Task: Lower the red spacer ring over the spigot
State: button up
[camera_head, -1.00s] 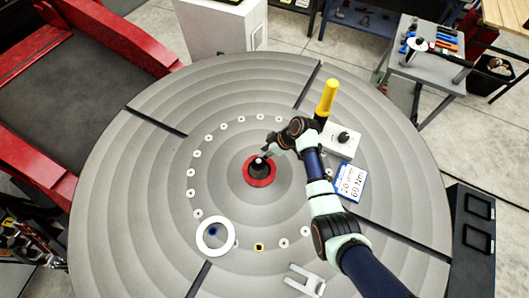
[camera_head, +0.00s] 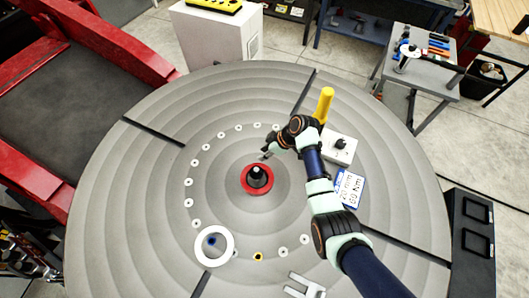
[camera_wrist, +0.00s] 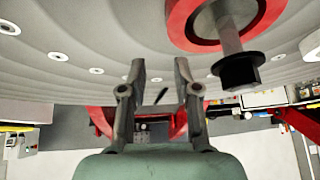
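The red spacer ring (camera_head: 246,187) lies around the base of the black-topped spigot (camera_head: 258,175) at the middle of the round grey table. In the wrist view the ring (camera_wrist: 179,24) encircles the spigot's grey shaft, whose dark head (camera_wrist: 236,72) points toward the camera. My gripper (camera_head: 266,156) is just beyond the ring in the head view, apart from both ring and spigot. In the wrist view its two fingers (camera_wrist: 160,72) stand apart with nothing between them. Whether the ring sits fully flat cannot be told.
A white ring (camera_head: 202,246) lies near the front left of the table (camera_head: 120,200). A fork-shaped part (camera_head: 303,288) lies at the front.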

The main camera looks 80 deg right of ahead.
notch_tip(320, 180, up, 8)
jog(key=p, duration=0.6)
jog(key=shift+f, duration=0.15)
dwell(0.5)
